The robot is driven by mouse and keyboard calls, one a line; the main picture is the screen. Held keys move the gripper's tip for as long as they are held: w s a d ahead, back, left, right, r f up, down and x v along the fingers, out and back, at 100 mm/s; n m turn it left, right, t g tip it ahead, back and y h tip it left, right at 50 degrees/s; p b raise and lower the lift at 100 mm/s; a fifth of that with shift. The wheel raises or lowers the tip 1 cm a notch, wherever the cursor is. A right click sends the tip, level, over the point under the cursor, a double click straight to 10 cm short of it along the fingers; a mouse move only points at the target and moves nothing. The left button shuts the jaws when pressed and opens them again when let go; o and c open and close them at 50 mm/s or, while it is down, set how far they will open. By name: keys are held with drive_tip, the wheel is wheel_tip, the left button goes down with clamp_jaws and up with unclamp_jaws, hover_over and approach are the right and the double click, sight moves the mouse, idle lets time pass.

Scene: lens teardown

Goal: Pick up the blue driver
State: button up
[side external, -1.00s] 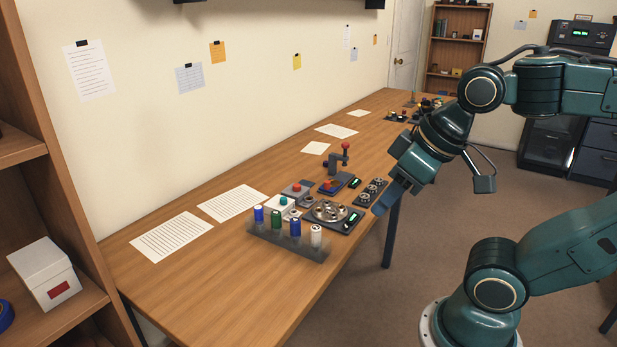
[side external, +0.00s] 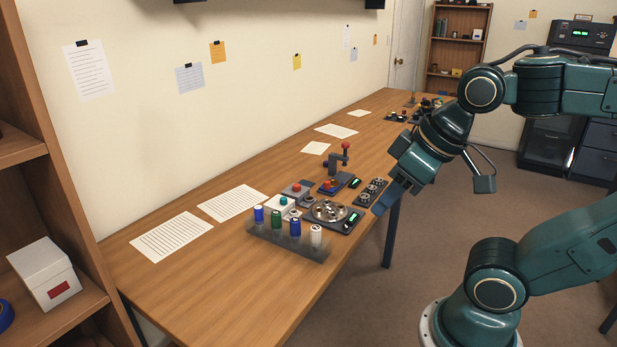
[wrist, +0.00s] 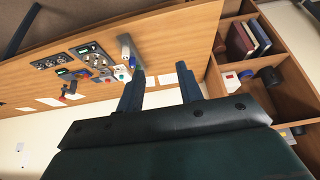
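A grey, see-through rack (side external: 270,243) stands near the front edge of the table and holds several upright drivers. Two have blue handles: one blue driver (side external: 258,214) at the left end and another blue driver (side external: 295,227) third from the left. A green driver (side external: 276,219) stands between them, and a white driver (side external: 316,235) is at the right end. My gripper (side external: 384,203) is to the right of the rack, apart from it. In the wrist view, my gripper's fingers (wrist: 160,84) are spread with nothing between them; the rack area is beyond the left finger.
A round metal plate fixture (side external: 331,211) and a white box with a teal button (side external: 279,204) sit just behind the rack. A small press with a red knob (side external: 341,160) is farther back. Paper sheets (side external: 171,237) lie on the left; the table's front left is clear.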

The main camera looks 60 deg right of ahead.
drive_tip(key=shift+o, duration=0.2)
drive_tip(key=o, duration=0.3)
idle(0.3)
drive_tip(key=w+d+n+g, duration=0.2)
drive_tip(key=w+d+n, duration=0.15)
drive_tip(key=w, duration=0.55)
drive_tip(key=w+d+n+g, duration=0.1)
drive_tip(key=w+d+n, duration=0.25)
drive_tip(key=w, duration=0.45)
drive_tip(key=w+d+f+n+g, duration=0.2)
drive_tip(key=w+d+f+n, duration=0.6)
drive_tip(key=w+f, duration=0.4)
drive_tip(key=shift+w+d+g, duration=0.15)
drive_tip(key=shift+d+g, duration=0.15)
